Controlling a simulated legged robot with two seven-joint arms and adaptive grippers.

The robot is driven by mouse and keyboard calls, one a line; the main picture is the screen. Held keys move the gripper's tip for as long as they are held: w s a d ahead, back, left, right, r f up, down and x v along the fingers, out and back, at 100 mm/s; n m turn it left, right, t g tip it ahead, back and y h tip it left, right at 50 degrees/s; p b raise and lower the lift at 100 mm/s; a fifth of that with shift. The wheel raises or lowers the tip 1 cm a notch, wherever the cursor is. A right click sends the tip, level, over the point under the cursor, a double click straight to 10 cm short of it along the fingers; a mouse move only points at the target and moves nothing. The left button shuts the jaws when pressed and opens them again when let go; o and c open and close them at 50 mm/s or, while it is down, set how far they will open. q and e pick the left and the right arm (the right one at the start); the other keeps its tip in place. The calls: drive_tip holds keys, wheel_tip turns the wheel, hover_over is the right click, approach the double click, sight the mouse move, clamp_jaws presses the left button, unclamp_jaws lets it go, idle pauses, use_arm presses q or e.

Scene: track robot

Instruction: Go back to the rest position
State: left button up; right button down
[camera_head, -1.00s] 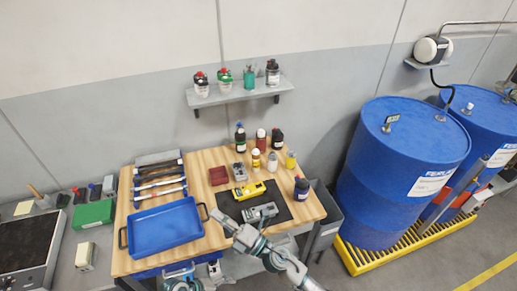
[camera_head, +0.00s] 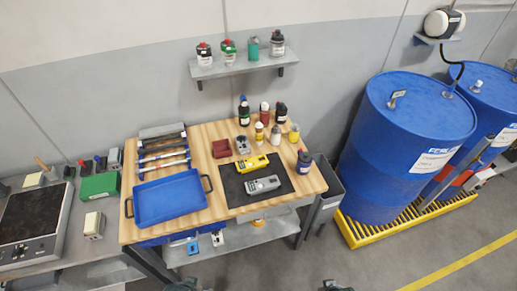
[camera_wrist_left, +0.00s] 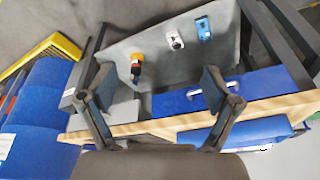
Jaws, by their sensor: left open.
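My left gripper (camera_wrist_left: 160,95) shows in the left wrist view with its two fingers spread wide and nothing between them. It is near the wooden edge of the workbench (camera_wrist_left: 290,107), with the lower shelf (camera_wrist_left: 150,45) seen beyond the fingers. In the head view only small dark parts of my arms show at the bottom edge, and neither gripper can be made out there. A yellow meter (camera_head: 252,164) and a grey meter (camera_head: 262,185) lie on the black mat (camera_head: 235,191), apart from my arms.
The bench (camera_head: 212,224) carries a blue tray (camera_head: 170,199), tools and several bottles. A grey bin (camera_head: 327,186) stands at its right end. Blue drums (camera_head: 405,140) stand on a yellow pallet (camera_head: 365,235). The floor (camera_head: 400,265) in front is clear.

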use_arm(q)
drive_tip(key=s+f+g, duration=0.1)
drive_tip(key=s+f, duration=0.2)
drive_tip(key=f, duration=2.6)
use_arm(e)
drive_tip(key=s+f+g, duration=0.1)
drive_tip(key=s+f, duration=0.2)
drive_tip(key=f, duration=2.6)
use_arm(q)
drive_tip(key=s+a+f+g, duration=0.1)
drive_tip(key=s+a+f, duration=0.2)
drive_tip(key=s+f, duration=1)
drive_tip(key=s, duration=0.3)
drive_tip(key=shift+s+f, duration=0.2)
drive_tip(key=shift+s, duration=0.1)
use_arm(e)
drive_tip(key=s+d+f+g, duration=0.1)
drive_tip(key=s+d+f, duration=0.2)
drive_tip(key=s+f, duration=1)
drive_tip(key=s, duration=0.3)
drive_tip(key=shift+s+f, duration=0.2)
drive_tip(key=shift+s, duration=0.05)
drive_tip(key=shift+d, duration=0.1)
